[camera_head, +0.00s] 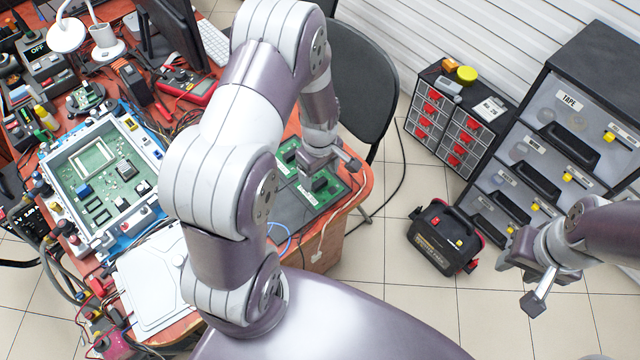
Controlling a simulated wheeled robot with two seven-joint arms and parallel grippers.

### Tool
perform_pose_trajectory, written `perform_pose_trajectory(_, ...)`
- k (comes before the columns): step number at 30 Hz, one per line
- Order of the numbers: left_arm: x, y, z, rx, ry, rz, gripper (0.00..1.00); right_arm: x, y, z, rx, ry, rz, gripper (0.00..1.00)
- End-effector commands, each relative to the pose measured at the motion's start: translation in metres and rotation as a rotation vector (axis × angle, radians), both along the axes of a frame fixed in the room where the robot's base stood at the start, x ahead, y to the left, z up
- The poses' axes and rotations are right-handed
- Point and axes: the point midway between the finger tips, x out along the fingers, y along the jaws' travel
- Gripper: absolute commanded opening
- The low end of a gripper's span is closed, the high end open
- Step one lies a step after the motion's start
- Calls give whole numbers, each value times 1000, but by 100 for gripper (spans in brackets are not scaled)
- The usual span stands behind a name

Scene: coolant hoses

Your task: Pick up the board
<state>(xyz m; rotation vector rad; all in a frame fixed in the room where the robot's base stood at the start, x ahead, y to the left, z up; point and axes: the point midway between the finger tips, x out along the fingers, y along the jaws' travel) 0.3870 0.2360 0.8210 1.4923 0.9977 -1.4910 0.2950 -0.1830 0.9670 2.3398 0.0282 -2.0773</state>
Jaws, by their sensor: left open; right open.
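A green circuit board (322,199) with dark chips lies on a dark mat near the right end of the red-brown table. My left gripper (327,168) is open above this board, and its arm hides part of it. I cannot tell whether the fingers touch the board. A larger green board (97,170) sits in a light blue and white housing at the left of the table. My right gripper (521,281) is open and empty over the tiled floor at the right, far from both boards.
The table is crowded on the left with cables, tools and a red multimeter (199,92). A white cover (150,285) lies at the front. A black chair (365,85) stands behind the table. Drawer cabinets (560,130) and a black and red box (443,237) stand at the right.

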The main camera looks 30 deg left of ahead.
Motion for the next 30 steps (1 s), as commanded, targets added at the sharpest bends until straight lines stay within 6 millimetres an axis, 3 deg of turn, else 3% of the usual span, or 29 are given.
perform_pose_trajectory(5,-2,0,-29,0,2,-1,74,0,0,0,0,0,0,43)
perform_pose_trajectory(12,-1,0,-32,0,-1,-1,74,0,0,0,0,0,0,43)
perform_pose_trajectory(14,-1,0,-32,0,0,-1,58,0,0,0,0,0,0,43)
perform_pose_trajectory(18,-1,0,-32,0,0,-1,15,0,0,0,0,0,0,43)
perform_pose_trajectory(30,-1,0,-24,0,-1,-1,15,0,0,0,0,0,0,43)
